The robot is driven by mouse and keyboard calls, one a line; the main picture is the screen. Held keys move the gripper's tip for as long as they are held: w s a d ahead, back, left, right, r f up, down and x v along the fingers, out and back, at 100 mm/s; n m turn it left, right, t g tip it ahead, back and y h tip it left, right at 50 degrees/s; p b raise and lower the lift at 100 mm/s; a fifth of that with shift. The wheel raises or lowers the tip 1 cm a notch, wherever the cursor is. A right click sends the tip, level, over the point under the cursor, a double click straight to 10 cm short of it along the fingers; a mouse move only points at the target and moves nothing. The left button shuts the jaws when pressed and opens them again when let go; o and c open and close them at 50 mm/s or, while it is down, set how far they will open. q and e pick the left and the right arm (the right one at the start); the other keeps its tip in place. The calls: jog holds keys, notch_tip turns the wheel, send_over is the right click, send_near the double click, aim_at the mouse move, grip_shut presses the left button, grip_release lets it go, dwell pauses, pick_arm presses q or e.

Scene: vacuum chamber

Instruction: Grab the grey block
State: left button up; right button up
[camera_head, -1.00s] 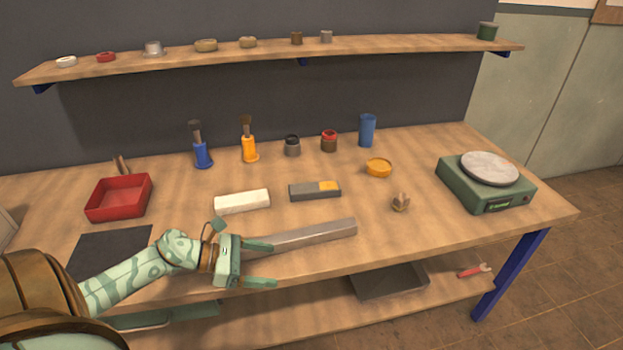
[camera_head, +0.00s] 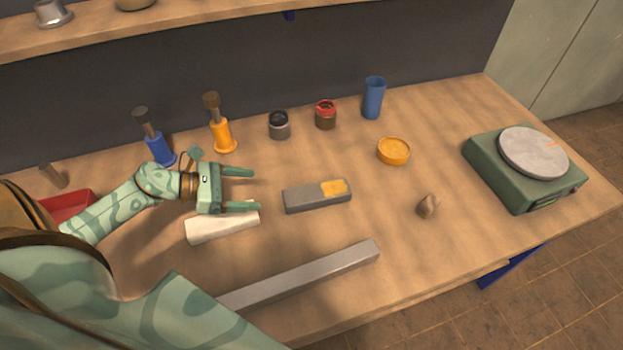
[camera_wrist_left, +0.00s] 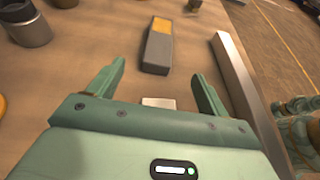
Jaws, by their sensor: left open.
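The grey block (camera_head: 306,196) lies on the bench with a yellow patch on its right end. It also shows in the left wrist view (camera_wrist_left: 157,54), ahead of the fingers. My left gripper (camera_head: 248,189) is open and empty, to the left of the block and apart from it, with its fingers pointing right toward it. In the left wrist view its two fingers (camera_wrist_left: 157,88) are spread on either side of the line to the block.
A white block (camera_head: 222,228) lies below my left gripper. A long grey bar (camera_head: 310,274) lies nearer the front. Orange (camera_head: 222,136) and blue (camera_head: 160,150) brush holders stand behind.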

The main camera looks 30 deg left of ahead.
pick_arm(q)
send_near(312, 193)
jog(key=x, duration=0.4)
jog(key=shift+w+d+b, duration=0.15)
jog(key=shift+w+b, duration=0.05)
jog(key=shift+b, duration=0.2)
jog(key=x, duration=0.4)
jog(key=shift+w+d+f, duration=0.15)
jog(key=shift+w+f, duration=0.05)
jog(key=c, duration=1.3)
jog(key=shift+r, duration=0.1)
